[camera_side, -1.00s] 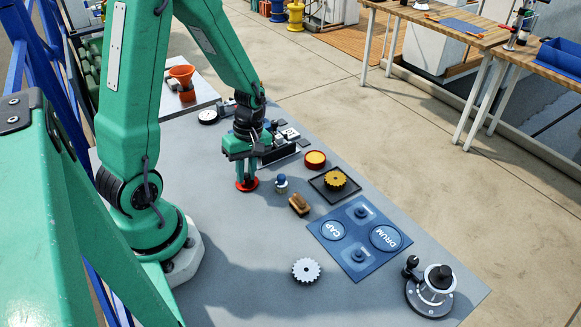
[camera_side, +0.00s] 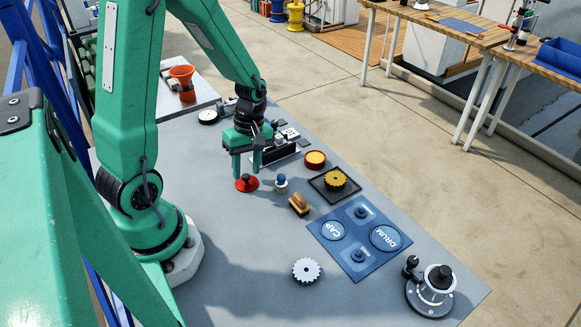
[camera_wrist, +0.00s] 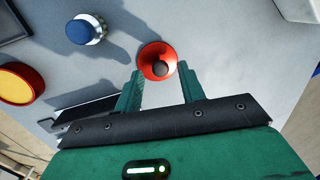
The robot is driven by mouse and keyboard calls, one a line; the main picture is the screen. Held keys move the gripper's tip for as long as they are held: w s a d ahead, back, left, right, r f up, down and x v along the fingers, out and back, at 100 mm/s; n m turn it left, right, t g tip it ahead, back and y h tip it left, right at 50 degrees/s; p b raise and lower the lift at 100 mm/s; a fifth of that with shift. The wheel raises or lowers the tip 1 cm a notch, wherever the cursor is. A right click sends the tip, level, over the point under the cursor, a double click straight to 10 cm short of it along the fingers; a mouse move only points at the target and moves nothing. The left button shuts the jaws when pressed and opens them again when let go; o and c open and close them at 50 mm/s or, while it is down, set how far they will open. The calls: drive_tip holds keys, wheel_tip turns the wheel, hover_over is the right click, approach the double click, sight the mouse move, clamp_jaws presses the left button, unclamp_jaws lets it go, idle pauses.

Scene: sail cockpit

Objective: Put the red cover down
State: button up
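The red cover (camera_side: 246,183) lies on the grey table in the side view, a red disc with a dark knob on top. It also shows in the wrist view (camera_wrist: 149,55), just beyond the fingertips. My gripper (camera_side: 246,174) is above it with its two green fingers spread apart. The cover looks flat on the table and clear of the fingers.
A blue-topped jar (camera_side: 281,184) stands close right of the cover. Beyond are a wooden brush-like block (camera_side: 299,204), a red-rimmed yellow tin (camera_side: 315,160) and a black tray (camera_side: 318,186) with a yellow gear. A blue mat (camera_side: 345,262) and silver gear (camera_side: 306,271) lie nearer.

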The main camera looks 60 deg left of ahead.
sight(257, 180)
wheel_tip(257, 180, up, 10)
drive_tip(key=w, duration=0.2)
idle(0.3)
drive_tip(key=shift+r, duration=0.15)
idle(0.3)
drive_tip(key=s+d+r+m+t, duration=0.5)
drive_tip(key=d+r+m+t, duration=0.2)
drive_tip(key=m, duration=1.1)
wheel_tip(257, 180, up, 5)
drive_tip(key=shift+s+d+f+t+y, duration=0.2)
drive_tip(key=shift+d+t+y, duration=0.15)
drive_tip(key=shift+d, duration=0.9)
